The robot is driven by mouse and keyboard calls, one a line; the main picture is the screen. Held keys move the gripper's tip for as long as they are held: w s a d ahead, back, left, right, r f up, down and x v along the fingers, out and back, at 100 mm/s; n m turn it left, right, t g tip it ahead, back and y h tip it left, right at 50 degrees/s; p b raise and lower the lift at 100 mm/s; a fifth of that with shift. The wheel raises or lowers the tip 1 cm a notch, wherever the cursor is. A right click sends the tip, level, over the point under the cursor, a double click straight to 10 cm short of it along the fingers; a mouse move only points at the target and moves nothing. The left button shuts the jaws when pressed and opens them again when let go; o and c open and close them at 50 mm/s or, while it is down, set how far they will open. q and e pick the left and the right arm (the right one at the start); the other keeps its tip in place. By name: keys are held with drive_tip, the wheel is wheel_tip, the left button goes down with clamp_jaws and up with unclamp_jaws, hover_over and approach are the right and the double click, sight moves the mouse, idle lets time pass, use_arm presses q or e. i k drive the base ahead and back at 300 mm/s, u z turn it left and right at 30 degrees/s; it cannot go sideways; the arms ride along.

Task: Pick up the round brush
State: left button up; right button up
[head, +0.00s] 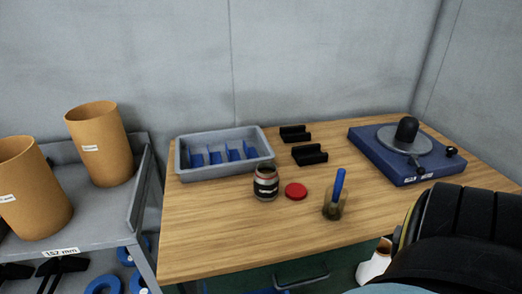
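A blue brush handle (338,188), which looks like the round brush, stands up out of a small see-through brownish cup (327,212). The cup is on the wooden table (220,235), near its front edge. The handle leans slightly to the right, and the brush head is down in the cup, where its shape is hard to make out. An open jar (265,184) with a dark label stands to the left of the cup. A round red lid (296,191) lies between them. Neither of my grippers can be made out in the head view.
A grey tray (190,173) with blue compartments and two black holders (309,155) are behind the jar. A blue device (407,170) with a grey disc stands at the right. A grey shelf (125,205) with tan cylinders (98,145) is at the left. The table's front left is clear.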

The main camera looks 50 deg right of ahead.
sight(339, 181)
drive_tip(key=u, duration=1.35)
drive_tip(key=k, duration=1.35)
drive_tip(key=z, duration=1.45)
